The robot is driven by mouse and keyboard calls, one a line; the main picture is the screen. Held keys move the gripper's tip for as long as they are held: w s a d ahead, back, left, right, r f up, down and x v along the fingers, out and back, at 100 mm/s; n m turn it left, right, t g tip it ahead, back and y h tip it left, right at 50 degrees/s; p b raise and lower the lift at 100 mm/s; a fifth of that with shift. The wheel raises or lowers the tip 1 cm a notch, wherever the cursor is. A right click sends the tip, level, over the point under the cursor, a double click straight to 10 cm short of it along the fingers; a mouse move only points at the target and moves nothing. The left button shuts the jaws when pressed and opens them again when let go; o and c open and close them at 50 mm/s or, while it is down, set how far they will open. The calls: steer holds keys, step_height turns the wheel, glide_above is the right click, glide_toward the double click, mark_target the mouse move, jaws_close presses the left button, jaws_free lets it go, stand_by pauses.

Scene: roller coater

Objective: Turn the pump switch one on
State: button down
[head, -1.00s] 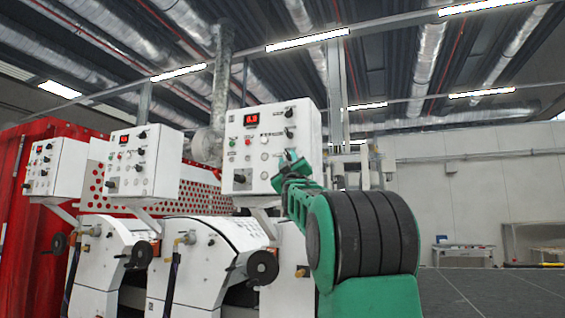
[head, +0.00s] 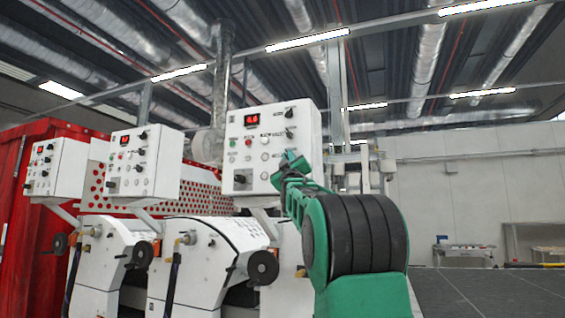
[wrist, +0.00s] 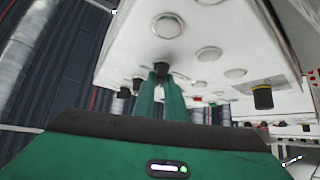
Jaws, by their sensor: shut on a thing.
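The nearest white control box (head: 244,146) has a red lit display, several round buttons and black knobs; its labels are too small to read, so I cannot tell which one is pump switch one. My gripper (head: 291,160) is at the lower right of this panel. In the wrist view, the green fingers of my gripper (wrist: 162,82) are shut on a small black switch knob (wrist: 161,68) on the white panel. The fingers hide part of the knob, and I cannot tell its turned position. In the head view my gripper covers this knob.
Pale round buttons (wrist: 209,54) lie close beside the fingers. A black knob with a yellow ring (wrist: 263,97) sits to the right. Two similar control boxes (head: 132,160) (head: 56,167) stand to the left above white machines with handwheels (head: 263,266).

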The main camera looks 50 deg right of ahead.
steer(key=shift+w+m, duration=0.1)
steer(key=shift+m, duration=0.2)
steer(key=m+g+h, duration=0.3)
steer(key=m+g, duration=0.3)
steer(key=m, duration=0.2)
steer(key=m+g+h, duration=0.2)
steer(key=m+g, duration=0.5)
steer(key=m, duration=0.1)
steer(key=w+m+g+h, duration=0.1)
steer(key=m+g+h, duration=0.2)
steer(key=m+g, duration=0.3)
steer(key=shift+a+m+h, duration=0.15)
steer(key=shift+m+h, duration=0.15)
steer(key=shift+m, duration=0.6)
steer(key=shift+r+m+g, duration=0.1)
steer(key=shift+m+g, duration=0.8)
steer(key=c, duration=1.8)
jaws_free()
